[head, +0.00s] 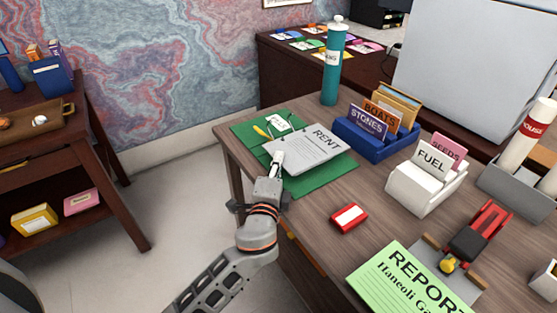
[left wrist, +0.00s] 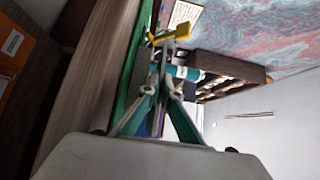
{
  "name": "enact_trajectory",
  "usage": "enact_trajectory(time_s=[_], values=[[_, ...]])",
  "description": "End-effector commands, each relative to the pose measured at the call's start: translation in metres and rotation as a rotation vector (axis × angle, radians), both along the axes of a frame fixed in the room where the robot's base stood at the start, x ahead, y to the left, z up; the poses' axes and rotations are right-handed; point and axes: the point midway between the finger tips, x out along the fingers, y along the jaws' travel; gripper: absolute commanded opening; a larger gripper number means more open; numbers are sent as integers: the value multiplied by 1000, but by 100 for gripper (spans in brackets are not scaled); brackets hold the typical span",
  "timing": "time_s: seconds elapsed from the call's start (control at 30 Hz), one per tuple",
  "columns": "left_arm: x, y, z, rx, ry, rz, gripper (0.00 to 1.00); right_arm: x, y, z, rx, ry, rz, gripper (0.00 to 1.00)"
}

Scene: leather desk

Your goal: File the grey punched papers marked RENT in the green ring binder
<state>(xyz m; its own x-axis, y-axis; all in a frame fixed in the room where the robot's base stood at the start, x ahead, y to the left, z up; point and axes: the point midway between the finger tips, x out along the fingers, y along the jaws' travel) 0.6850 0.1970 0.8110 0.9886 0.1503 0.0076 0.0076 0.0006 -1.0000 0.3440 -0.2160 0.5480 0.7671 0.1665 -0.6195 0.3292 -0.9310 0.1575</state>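The green ring binder (head: 325,178) lies open at the desk's left corner, with a white label and a yellow lever piece (head: 261,131) on its far-left part. The grey papers marked RENT (head: 306,151) are over its middle and right part, turned slightly against it. My left gripper (head: 278,158) is at the papers' near-left edge, its fingers closed together on that edge. In the left wrist view the fingertips (left wrist: 168,48) meet close to the yellow piece (left wrist: 170,36). The rings are mostly hidden, so I cannot tell whether the papers touch them. My right gripper is out of view.
A teal bottle (head: 333,65) stands behind the binder. A blue sorter (head: 375,138) and a white FUEL holder (head: 425,187) stand to the right. A red box (head: 348,217), a red-and-black punch (head: 476,235) and a green REPORT sheet (head: 400,280) lie nearer.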

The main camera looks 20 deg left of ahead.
Motion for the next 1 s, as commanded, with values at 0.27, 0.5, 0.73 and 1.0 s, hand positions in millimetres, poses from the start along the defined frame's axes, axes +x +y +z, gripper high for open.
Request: enact_trajectory(time_s=[0.27, 0.5, 0.73, 1.0], values=[[0, 0, -2, 0, -1, 0, 18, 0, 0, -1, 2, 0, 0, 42], [0, 0, -3, 0, 0, 0, 24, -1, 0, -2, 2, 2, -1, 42], [0, 0, -4, 1, 2, 0, 24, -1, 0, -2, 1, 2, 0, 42], [0, 0, -5, 1, 3, 0, 24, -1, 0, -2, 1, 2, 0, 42]])
